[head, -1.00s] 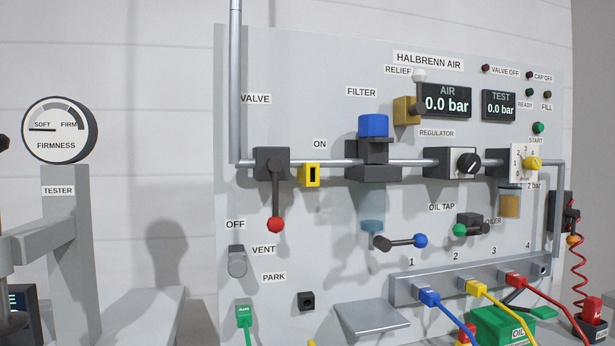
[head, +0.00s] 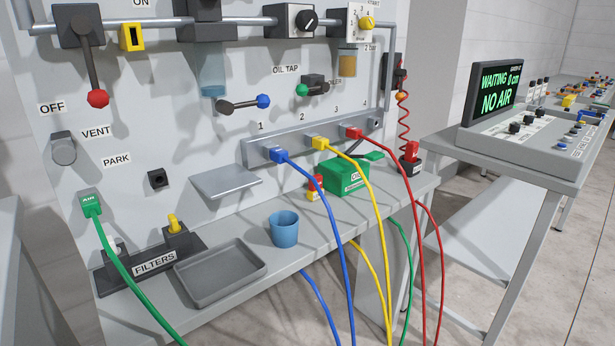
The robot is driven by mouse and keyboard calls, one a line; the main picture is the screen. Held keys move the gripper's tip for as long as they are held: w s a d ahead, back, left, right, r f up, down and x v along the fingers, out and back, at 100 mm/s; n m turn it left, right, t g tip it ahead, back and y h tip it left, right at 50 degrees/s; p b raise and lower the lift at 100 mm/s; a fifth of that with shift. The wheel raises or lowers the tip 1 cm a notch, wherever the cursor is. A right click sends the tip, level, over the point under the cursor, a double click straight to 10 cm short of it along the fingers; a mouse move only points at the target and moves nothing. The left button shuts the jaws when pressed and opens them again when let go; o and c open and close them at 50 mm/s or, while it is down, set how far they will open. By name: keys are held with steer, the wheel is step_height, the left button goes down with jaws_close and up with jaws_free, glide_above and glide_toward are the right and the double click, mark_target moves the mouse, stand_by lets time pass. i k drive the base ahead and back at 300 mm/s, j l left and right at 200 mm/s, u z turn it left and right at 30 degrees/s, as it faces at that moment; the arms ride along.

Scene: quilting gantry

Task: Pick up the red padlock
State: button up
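A small red object with a yellow patch (head: 315,188) stands on the bench shelf, just left of the green oil box (head: 343,177). It looks like the red padlock, but it is too small to make out a shackle. The blue hose (head: 317,190) passes close by it. The valve (head: 80,27) on the panel has its red-knobbed handle hanging down toward the OFF label. A yellow slotted tab (head: 132,38) sits right of the valve. My gripper is not in view.
The shelf holds a blue cup (head: 284,230), an empty grey tray (head: 221,273) and a filters rack (head: 150,262). Blue, yellow and red hoses hang across the shelf's front. A red item in a black holder (head: 411,160) stands at the right end. A console table (head: 520,160) stands right.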

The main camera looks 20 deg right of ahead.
mark_target(319, 178)
steer(key=l+u, duration=0.2)
steer(key=u, duration=0.25)
steer(key=l+u, duration=0.25)
steer(key=u, duration=0.25)
steer(key=l+u, duration=0.2)
steer(key=u, duration=0.25)
steer(key=k+l+u, duration=0.3)
steer(key=l, duration=0.2)
steer(key=k+l+u, duration=0.3)
steer(key=l, duration=0.15)
steer(key=k+l, duration=0.35)
steer(key=l, duration=0.2)
steer(key=k+l+u, duration=0.1)
steer(key=k+l, duration=0.65)
steer(key=l, duration=0.25)
steer(key=u, duration=0.05)
